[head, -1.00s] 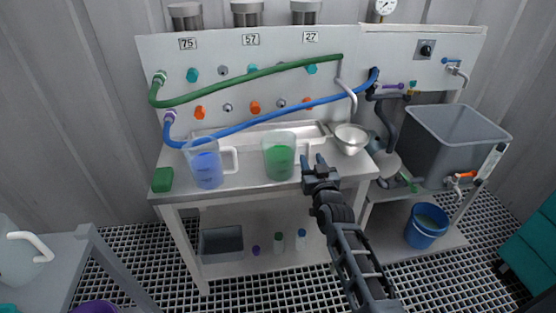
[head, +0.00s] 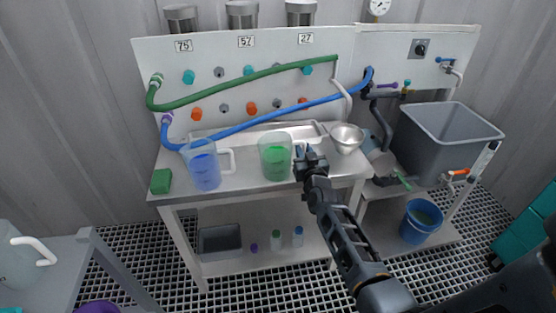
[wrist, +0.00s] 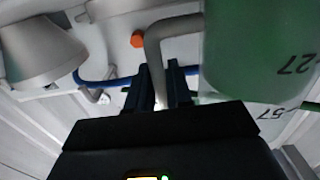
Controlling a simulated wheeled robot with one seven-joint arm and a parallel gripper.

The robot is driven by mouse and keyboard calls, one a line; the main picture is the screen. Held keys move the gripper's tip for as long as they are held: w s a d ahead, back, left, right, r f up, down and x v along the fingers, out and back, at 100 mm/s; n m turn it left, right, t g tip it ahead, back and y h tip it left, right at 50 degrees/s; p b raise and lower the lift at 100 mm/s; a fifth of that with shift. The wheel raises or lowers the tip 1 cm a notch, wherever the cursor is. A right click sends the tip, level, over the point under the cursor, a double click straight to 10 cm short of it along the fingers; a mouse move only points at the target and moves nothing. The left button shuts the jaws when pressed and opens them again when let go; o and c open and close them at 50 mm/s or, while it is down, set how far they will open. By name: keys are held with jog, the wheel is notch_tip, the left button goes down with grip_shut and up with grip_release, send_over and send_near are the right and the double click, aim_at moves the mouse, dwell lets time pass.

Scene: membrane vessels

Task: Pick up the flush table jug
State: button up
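A clear jug with green liquid (head: 275,160) stands upright on the white bench, its handle to the right. My gripper (head: 303,151) is at that handle. In the wrist view the pale handle (wrist: 158,68) lies between my two dark fingers, which sit close on both sides and appear shut on it. A similar jug with blue liquid (head: 205,168) stands to the left on the same bench. The green jug still appears to rest on the bench top.
A tray (head: 310,133) lies behind the jugs. Green (head: 250,77) and blue (head: 260,121) hoses cross above the bench. A green sponge-like block (head: 161,181) is at left. A grey tub (head: 450,140) stands at right.

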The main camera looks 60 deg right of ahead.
grip_shut()
dwell(1.0)
